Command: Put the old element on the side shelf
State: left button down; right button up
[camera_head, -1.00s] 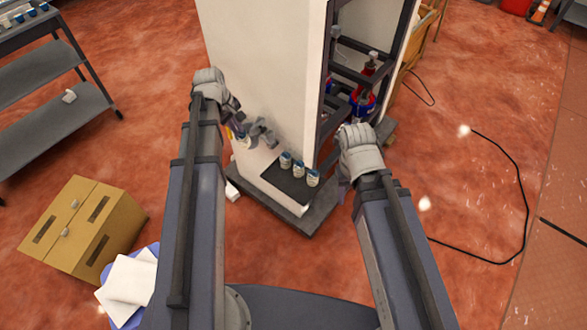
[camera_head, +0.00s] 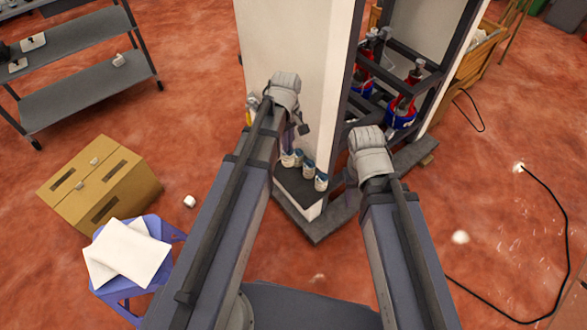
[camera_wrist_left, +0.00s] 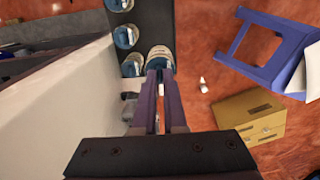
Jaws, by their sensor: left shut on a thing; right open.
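My left gripper (camera_head: 297,128) is shut on a white cylinder with a blue end, the element (camera_wrist_left: 160,56), which shows between its fingertips in the left wrist view. The dark side shelf (camera_head: 296,188) sticks out low from the white cabinet; it also shows in the left wrist view (camera_wrist_left: 151,14). Similar white and blue cylinders (camera_head: 308,168) stand in a row on it. The held element is right beside this row, at the shelf's edge; I cannot tell if it touches the shelf. My right gripper (camera_head: 351,178) is open, right of the shelf; its fingers are mostly hidden.
The white cabinet (camera_head: 300,50) rises close behind my left gripper. Its open frame holds red and blue bottles (camera_head: 402,108). A cardboard box (camera_head: 100,185) and a blue stool (camera_head: 165,232) stand at left, a grey cart (camera_head: 90,90) behind. Floor at right is mostly clear.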

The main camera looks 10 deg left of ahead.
aim_at(288, 155)
pick_arm(q)
notch_tip(288, 155, down, 5)
jog(key=b, duration=0.4)
jog(key=shift+f, duration=0.2)
jog(key=shift+f+b, duration=0.1)
jog(key=shift+b, duration=0.25)
notch_tip(288, 155, down, 4)
jog(key=b, duration=0.3)
jog(key=shift+r, duration=0.25)
jog(key=shift+f+b, duration=0.15)
jog(key=shift+b, duration=0.25)
jog(key=c, duration=1)
grip_release()
jog(key=shift+r, duration=0.2)
